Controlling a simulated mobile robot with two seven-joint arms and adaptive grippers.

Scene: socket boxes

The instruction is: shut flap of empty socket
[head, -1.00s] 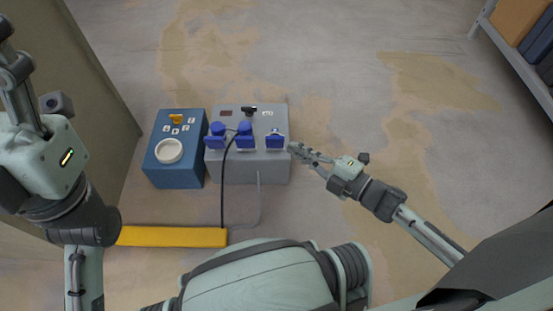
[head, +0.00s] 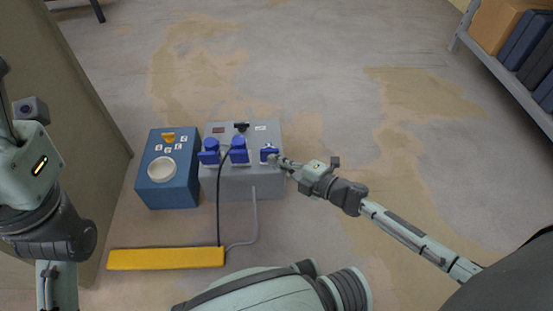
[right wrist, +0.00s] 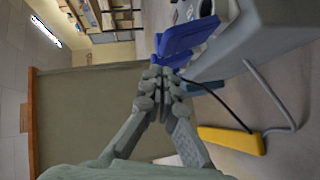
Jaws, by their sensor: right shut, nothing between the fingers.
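In the right wrist view this flap (right wrist: 187,38) stands just beyond my fingertips. My right gripper (head: 284,162) is shut and empty, with its tips against or very close to the flap's right side; contact is unclear. The middle socket (head: 239,152) has a black cable running from it. The left socket (head: 209,153) is also blue. My left gripper is mostly cut off at the left edge.
A blue box (head: 168,185) with a round white socket stands left of the grey box. A yellow bar (head: 165,258) lies in front, near the black and grey cables. A wall is at left, a shelf (head: 500,65) at upper right. The floor between is clear.

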